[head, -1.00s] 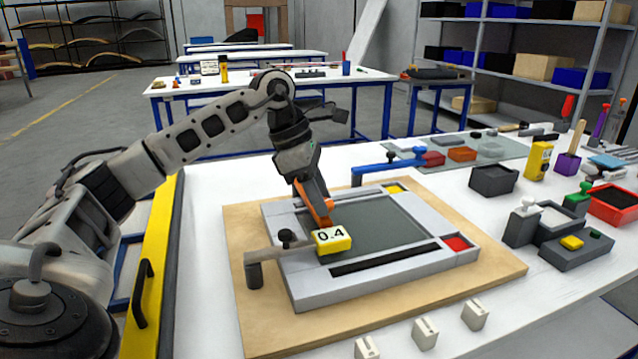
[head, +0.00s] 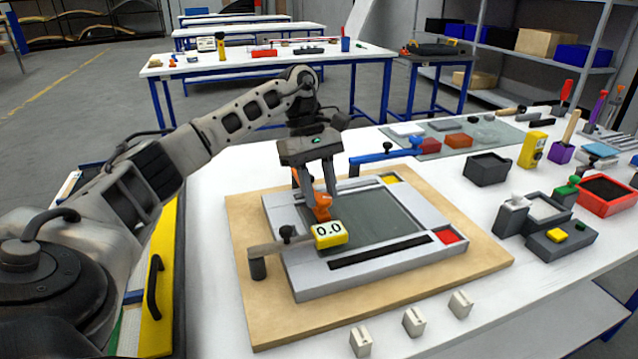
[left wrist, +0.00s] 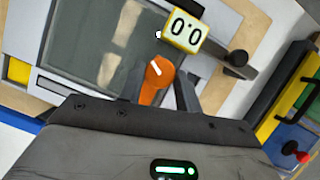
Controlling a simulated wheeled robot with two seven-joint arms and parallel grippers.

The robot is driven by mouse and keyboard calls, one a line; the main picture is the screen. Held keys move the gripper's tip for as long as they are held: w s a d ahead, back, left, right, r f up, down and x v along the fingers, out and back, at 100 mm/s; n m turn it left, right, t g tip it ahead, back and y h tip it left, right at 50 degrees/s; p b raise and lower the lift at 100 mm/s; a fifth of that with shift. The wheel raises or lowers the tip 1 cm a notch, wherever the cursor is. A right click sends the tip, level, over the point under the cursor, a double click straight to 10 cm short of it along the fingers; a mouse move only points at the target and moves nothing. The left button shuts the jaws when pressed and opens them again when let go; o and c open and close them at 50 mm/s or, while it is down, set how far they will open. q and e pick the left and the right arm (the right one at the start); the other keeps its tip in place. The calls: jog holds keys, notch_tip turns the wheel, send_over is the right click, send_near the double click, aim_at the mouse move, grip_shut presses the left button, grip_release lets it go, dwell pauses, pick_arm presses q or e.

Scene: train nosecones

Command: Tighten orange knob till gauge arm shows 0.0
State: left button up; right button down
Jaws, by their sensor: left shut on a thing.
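The orange knob (head: 319,206) stands on the grey frame just behind the yellow gauge, and it also shows in the left wrist view (left wrist: 156,78). My left gripper (head: 318,200) is shut on the knob from above, its fingers on either side of it. The yellow gauge (head: 330,243) has a white face reading 0.0, and the same reading shows in the left wrist view (left wrist: 184,30). The gauge arm (head: 266,248) runs left from the gauge to a dark post. My right gripper is not in view.
The grey frame (head: 310,286) lies on a wooden board (head: 245,225) on the white table. A blue clamp bar (head: 385,156) is behind it. Several small light blocks (head: 413,322) stand in front. Dark bins and a red tray (head: 607,197) are at the right.

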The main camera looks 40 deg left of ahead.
pick_arm(q)
jog(key=shift+r+m, duration=0.1)
jog(key=shift+m, duration=0.6)
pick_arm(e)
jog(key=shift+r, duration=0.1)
pick_arm(q)
jog(key=o, duration=1)
jog(key=shift+c, duration=0.2)
jog(key=p+v, duration=0.6)
jog(key=v, duration=1)
jog(key=shift+w+d+p, duration=0.2)
jog(key=shift+w+p, duration=0.15)
jog(key=shift+w, duration=0.05)
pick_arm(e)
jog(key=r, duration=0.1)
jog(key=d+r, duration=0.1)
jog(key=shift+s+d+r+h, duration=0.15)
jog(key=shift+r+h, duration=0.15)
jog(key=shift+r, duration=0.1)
